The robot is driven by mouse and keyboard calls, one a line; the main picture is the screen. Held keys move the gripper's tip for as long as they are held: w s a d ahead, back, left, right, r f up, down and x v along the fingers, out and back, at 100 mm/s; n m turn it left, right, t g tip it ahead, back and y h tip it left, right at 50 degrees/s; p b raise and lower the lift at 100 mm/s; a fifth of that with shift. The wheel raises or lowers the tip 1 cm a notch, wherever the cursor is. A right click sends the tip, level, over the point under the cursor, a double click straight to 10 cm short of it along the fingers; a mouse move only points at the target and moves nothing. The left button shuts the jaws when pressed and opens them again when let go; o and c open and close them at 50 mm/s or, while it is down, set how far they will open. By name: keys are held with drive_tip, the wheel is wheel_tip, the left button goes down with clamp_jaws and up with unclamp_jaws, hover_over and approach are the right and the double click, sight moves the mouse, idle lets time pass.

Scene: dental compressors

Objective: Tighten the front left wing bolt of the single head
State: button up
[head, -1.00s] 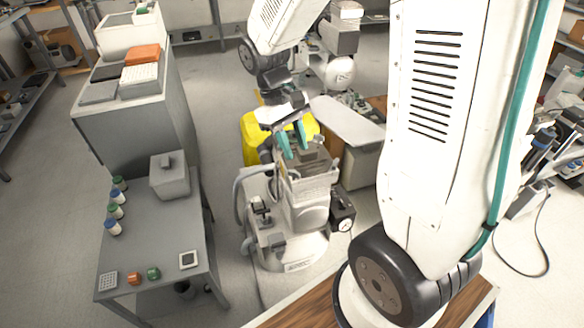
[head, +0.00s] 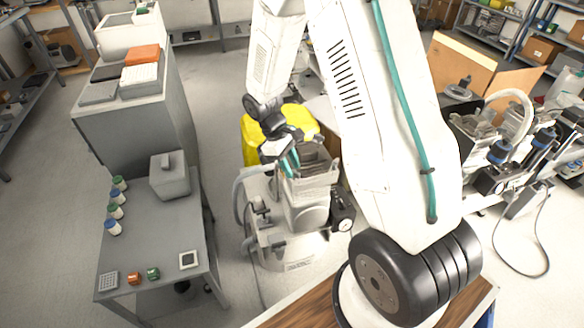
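A pale grey compressor (head: 303,212) stands on the floor in the middle of the head view, with a boxy upper part and a round base. It appears to be the single-head unit. My gripper (head: 290,164), with teal fingers, points down at the upper left of this compressor's top part. The two fingers show close together. I cannot tell whether they touch the compressor or hold anything. The wing bolts are too small to make out, and the front left one cannot be picked out.
A grey table (head: 160,240) with bottles and small parts stands at the left, beside a tall grey cabinet (head: 135,120). A yellow object (head: 252,140) is behind the compressor. More compressor equipment (head: 490,160) stands at the right. My arm covers much of the centre right.

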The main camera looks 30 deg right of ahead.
drive_tip(key=shift+s+d+f, duration=0.1)
drive_tip(key=shift+s+f, duration=0.15)
drive_tip(key=shift+f, duration=0.3)
drive_tip(key=shift+c, duration=0.3)
clamp_jaws()
